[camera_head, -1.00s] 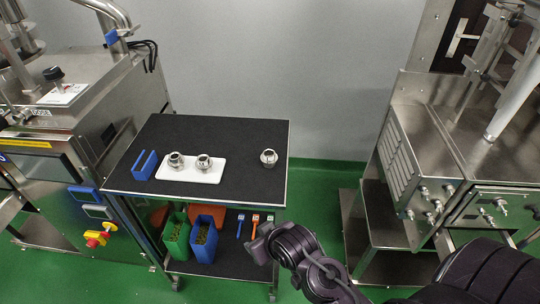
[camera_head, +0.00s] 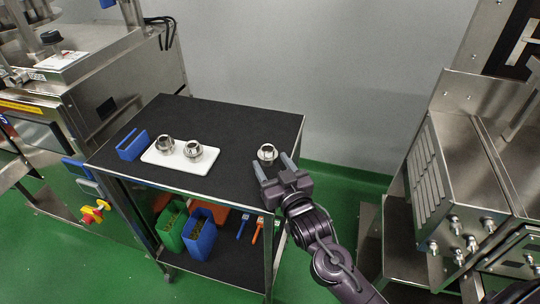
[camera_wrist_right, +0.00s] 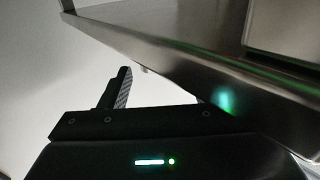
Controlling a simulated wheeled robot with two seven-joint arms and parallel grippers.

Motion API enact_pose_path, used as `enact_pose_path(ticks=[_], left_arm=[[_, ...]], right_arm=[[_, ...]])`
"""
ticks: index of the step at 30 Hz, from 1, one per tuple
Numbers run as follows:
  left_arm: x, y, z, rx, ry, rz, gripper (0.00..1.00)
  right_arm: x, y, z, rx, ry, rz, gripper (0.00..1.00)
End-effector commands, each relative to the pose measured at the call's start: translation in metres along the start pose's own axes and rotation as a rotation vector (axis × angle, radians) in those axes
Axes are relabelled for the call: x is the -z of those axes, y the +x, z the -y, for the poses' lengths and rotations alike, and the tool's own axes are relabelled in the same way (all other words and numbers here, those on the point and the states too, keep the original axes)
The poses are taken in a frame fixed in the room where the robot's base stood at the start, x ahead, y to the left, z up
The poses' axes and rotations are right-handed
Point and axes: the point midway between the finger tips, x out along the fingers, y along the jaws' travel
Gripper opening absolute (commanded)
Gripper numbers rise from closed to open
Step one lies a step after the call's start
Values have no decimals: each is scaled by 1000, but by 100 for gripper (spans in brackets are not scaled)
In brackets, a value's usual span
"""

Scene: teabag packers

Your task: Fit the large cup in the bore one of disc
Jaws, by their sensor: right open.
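Three shiny metal parts show in the head view, too small for me to tell which is the large cup and which the disc. One metal part (camera_head: 165,144) and another metal part (camera_head: 194,149) stand on a white tray (camera_head: 171,163) at the table's left. My left gripper is out of view.
The parts are on a black-topped table (camera_head: 225,120), with a blue holder (camera_head: 132,145) at its left. The lower shelf holds a green bin (camera_head: 170,230), a blue bin (camera_head: 201,238) and small tools. Steel machines stand left and right. The tabletop between tray and lone part is clear.

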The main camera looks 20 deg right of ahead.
Motion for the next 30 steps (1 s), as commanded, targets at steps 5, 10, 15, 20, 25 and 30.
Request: enact_pose_path(ticks=[5,10,15,20,25,30], left_arm=[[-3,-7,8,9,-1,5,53],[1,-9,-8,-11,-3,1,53],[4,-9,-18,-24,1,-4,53],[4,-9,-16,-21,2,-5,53],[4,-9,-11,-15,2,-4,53],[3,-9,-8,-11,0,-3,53]], right_arm=[[3,25,-4,-2,-1,0,57],[2,47,-5,-1,1,0,57],[1,52,-5,0,1,2,57],[1,52,-5,0,1,2,55],[0,52,-5,-1,1,2,32],[1,52,-5,-1,0,1,23]])
